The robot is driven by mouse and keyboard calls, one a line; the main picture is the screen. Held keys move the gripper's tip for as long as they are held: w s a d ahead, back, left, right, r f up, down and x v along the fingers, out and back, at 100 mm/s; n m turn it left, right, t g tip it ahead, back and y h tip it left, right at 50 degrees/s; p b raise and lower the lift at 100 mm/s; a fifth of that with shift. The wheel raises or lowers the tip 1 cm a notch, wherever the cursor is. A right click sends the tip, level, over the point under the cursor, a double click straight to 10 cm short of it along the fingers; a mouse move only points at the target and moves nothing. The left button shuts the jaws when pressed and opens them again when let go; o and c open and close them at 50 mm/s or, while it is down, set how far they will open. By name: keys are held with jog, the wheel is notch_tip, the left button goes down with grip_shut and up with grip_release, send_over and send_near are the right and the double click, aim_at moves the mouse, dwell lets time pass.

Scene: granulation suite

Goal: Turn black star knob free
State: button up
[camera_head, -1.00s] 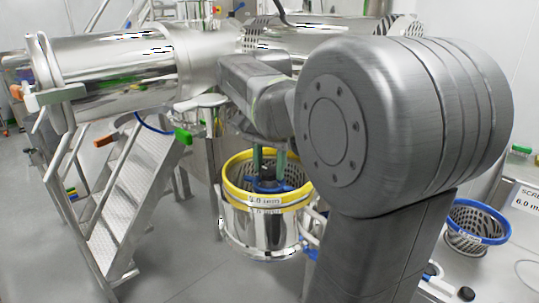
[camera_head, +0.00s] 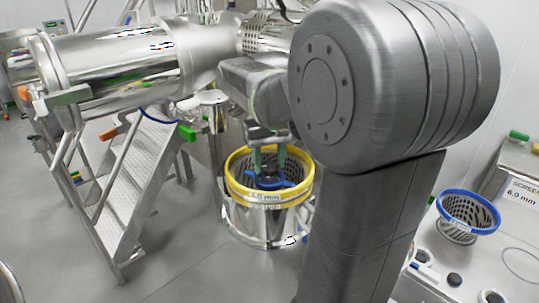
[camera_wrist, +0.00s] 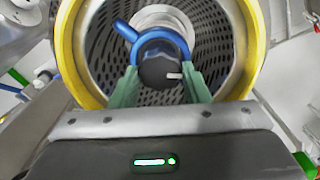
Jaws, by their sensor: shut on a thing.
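The black star knob (camera_wrist: 160,72) sits at the centre of a blue hub inside a perforated metal screen, with a small white mark on its face. In the head view the knob (camera_head: 267,170) shows small within the yellow-rimmed screen (camera_head: 237,187), which carries a size label ending in "mm". My gripper (camera_wrist: 160,84) has its two green fingers on either side of the knob and is shut on it, reaching down from above in the head view (camera_head: 268,160). The knob's underside and stem are hidden.
A blue-rimmed screen (camera_head: 468,212) stands on a bench at the right, beside a 6.0 mm screen sign (camera_head: 522,190). Metal steps (camera_head: 135,200) and a large steel cylinder (camera_head: 115,70) are at the left. Grey floor (camera_head: 215,270) is open in front of the steps.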

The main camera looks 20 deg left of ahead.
aim_at(269, 166)
jog(key=n+p, duration=0.1)
jog(key=n, duration=0.3)
jog(key=shift+n, duration=0.3)
jog(key=n+p, duration=0.1)
jog(key=n, duration=0.3)
jog(key=shift+n+p, duration=0.3)
jog(key=n, duration=0.4)
jog(key=shift+s+n, duration=0.1)
jog(key=shift+n, duration=2.4)
jog(key=o, duration=1)
notch_tip(269, 166, up, 14)
jog(key=shift+f+b, duration=0.1)
jog(key=shift+b, duration=0.35)
